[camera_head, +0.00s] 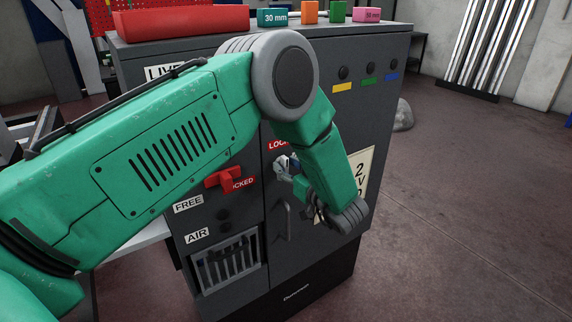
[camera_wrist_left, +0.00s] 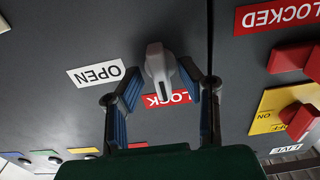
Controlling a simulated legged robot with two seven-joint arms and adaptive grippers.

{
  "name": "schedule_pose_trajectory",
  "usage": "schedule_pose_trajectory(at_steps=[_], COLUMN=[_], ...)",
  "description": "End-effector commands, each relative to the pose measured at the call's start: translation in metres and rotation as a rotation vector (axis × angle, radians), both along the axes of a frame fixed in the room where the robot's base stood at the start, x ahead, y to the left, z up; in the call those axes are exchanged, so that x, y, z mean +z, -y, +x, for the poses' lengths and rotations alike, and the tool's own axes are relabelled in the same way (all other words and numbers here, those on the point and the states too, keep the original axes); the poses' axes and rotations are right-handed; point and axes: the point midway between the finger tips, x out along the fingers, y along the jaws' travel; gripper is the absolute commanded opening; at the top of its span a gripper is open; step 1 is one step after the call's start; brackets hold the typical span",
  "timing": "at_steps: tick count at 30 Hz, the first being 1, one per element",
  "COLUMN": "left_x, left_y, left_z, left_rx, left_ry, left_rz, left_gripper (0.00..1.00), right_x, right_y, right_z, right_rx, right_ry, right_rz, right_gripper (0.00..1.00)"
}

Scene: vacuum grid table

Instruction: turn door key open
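The grey door key (camera_wrist_left: 158,66) is a knob on the dark cabinet door, in the middle of the left wrist view. A white OPEN label (camera_wrist_left: 96,73) lies to its left, and a red LOCK label (camera_wrist_left: 166,99) lies just below it, both upside down. My left gripper (camera_wrist_left: 161,70) is open, with one finger on each side of the key. I cannot tell whether the fingertips touch it. In the head view my left gripper (camera_head: 285,163) is at the door below the red label, and my wrist hides part of this area. My right gripper is out of view.
The dark cabinet (camera_head: 375,110) has a red FREE/LOCKED handle (camera_head: 223,178) left of the door and a door handle (camera_head: 283,218) below the key. Coloured blocks (camera_head: 310,12) and a red box (camera_head: 180,20) stand on top.

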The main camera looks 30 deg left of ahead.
Motion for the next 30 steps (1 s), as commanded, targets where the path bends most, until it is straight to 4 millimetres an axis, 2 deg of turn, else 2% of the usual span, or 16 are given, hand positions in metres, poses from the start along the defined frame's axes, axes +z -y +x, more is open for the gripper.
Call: schedule_pose_trajectory(at_steps=[4, 12, 15, 23, 30], left_x=[0.0, 0.0001, 0.0001, 0.0003, 0.0013], left_y=[-0.0078, -0.0086, -0.0084, -0.008, -0.0074], left_z=[0.0028, 0.0033, 0.0034, 0.0039, 0.0048], left_rx=[0.001, 0.0, 0.0, -0.001, -0.003], left_ry=[-0.001, -0.001, 0.0, -0.009, -0.087], left_rz=[0.001, 0.0, 0.0, 0.004, 0.036], left_gripper=[0.33, 0.33, 0.0, 0.0, 0.0], right_x=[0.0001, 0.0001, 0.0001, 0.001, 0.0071], right_y=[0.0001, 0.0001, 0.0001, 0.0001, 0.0], right_z=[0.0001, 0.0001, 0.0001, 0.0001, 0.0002], right_rx=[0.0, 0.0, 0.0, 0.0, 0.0], right_ry=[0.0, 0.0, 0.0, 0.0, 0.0], right_rz=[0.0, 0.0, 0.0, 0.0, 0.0], right_gripper=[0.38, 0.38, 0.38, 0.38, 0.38])
